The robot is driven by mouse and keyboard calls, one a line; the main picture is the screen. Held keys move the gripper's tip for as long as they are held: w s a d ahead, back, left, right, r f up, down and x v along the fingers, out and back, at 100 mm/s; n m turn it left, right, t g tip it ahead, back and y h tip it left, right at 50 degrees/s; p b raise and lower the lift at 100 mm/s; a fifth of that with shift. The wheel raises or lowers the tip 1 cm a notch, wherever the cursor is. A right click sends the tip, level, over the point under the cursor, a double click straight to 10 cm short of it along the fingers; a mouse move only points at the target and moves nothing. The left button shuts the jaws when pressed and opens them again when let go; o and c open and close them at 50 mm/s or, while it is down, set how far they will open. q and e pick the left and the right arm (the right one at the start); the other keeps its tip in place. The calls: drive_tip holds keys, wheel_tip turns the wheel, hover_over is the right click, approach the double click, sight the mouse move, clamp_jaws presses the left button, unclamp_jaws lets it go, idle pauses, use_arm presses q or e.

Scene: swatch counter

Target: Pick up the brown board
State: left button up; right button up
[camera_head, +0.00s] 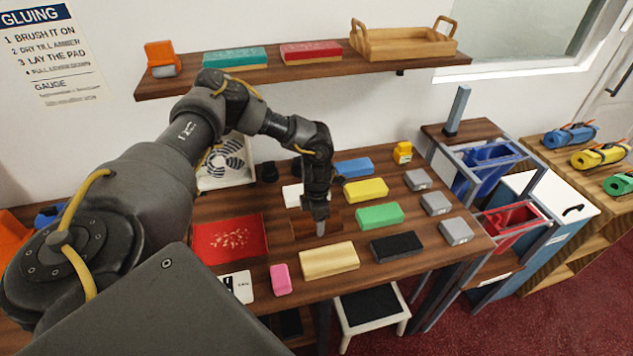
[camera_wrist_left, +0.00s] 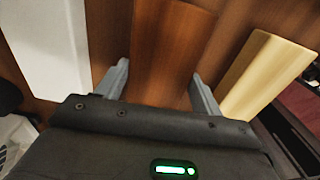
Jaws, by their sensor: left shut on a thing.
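The brown board (camera_head: 301,229) lies among the other boards on the dark wooden counter, and its colour is close to the counter's. My left gripper (camera_head: 320,228) points down over it and hides part of it in the head view. In the left wrist view the brown board (camera_wrist_left: 170,45) runs between the two grey fingers of my left gripper (camera_wrist_left: 159,78), which is shut on it. I cannot tell any gap between the board and the counter. My right gripper is not in view.
A white board (camera_head: 292,194) and a cream board (camera_head: 328,260) lie close on either side. Yellow (camera_head: 366,189), green (camera_head: 380,215), blue (camera_head: 354,168) and black (camera_head: 397,246) boards lie to the right. A red mat (camera_head: 215,252) lies left. A shelf (camera_head: 370,64) hangs above.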

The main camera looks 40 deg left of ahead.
use_arm(q)
drive_tip(key=shift+c, duration=1.2)
drive_tip(key=shift+r, duration=0.15)
drive_tip(key=shift+r+b, duration=0.25)
drive_tip(key=shift+b, duration=0.1)
drive_tip(key=r, duration=0.1)
drive_tip(key=r+b, duration=0.1)
drive_tip(key=shift+d+r, duration=0.3)
drive_tip(key=s+d+r+b, duration=0.4)
drive_tip(key=s+d+r, duration=0.2)
drive_tip(key=d+r, duration=0.3)
drive_tip(key=d, duration=0.3)
drive_tip(key=shift+r, duration=0.35)
